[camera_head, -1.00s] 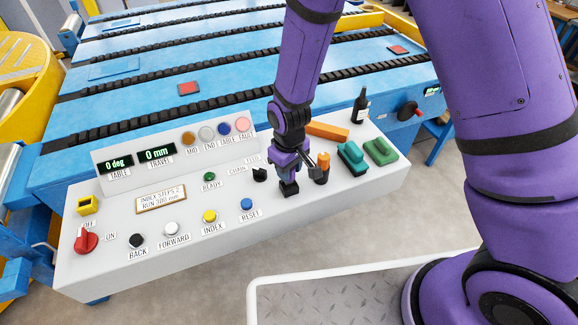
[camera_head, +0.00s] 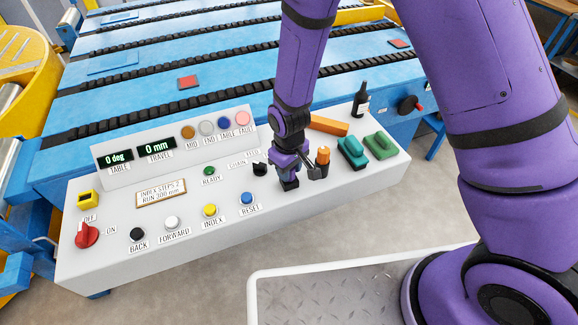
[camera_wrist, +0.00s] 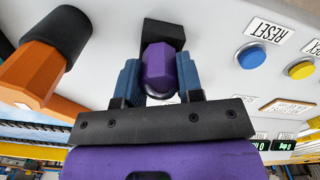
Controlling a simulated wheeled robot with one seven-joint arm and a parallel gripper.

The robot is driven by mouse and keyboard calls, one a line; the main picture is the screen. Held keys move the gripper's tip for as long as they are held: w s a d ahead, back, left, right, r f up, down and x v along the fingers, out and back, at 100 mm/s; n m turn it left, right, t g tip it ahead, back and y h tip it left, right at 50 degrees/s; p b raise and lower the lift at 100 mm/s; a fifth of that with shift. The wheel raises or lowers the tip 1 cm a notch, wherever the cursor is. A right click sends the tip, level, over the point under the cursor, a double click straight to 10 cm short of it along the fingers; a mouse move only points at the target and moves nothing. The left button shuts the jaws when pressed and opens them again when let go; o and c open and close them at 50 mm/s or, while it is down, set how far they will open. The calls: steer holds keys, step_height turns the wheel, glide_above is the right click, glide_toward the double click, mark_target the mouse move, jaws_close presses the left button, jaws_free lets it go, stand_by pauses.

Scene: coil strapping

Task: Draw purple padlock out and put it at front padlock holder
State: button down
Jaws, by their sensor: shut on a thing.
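The purple padlock (camera_wrist: 158,68) is between the two blue fingers of my gripper (camera_wrist: 160,80) in the wrist view. My gripper is shut on it. A black block-shaped holder (camera_wrist: 165,33) stands right behind the padlock, and the padlock meets or overlaps it. I cannot tell how deep the padlock sits in it. In the head view my gripper (camera_head: 289,172) is low over the right part of the grey panel, at the black holder (camera_head: 290,184). The padlock is mostly hidden there by my gripper. I cannot pick out a separate front holder.
An orange-and-black knob (camera_head: 323,155) stands close to the right of my gripper. The blue RESET button (camera_head: 247,198) is to the left.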

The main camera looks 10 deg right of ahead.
steer(key=c, duration=0.7)
jaws_free()
steer(key=shift+f, duration=0.1)
step_height(320, 180, up, 11)
steer(key=s+d+r+m+t, duration=0.1)
steer(key=s+d+r+m, duration=0.1)
steer(key=d+r, duration=0.65)
steer(key=s+d+r+m+t, duration=0.15)
steer(key=d+r, duration=0.35)
steer(key=r, duration=0.6)
steer(key=s+d+r+m+t, duration=0.1)
steer(key=s+d+r, duration=0.2)
steer(key=s, duration=0.2)
steer(key=s+d+r+m, duration=0.2)
steer(key=s+d+r, duration=0.2)
steer(key=s, duration=0.1)
steer(key=s+d+r+m+t, duration=0.1)
steer(key=s+d+r, duration=0.2)
steer(key=s+d, duration=0.1)
steer(key=shift+s+r+t, duration=0.3)
steer(key=shift+s+t, duration=0.05)
steer(key=shift+s, duration=0.2)
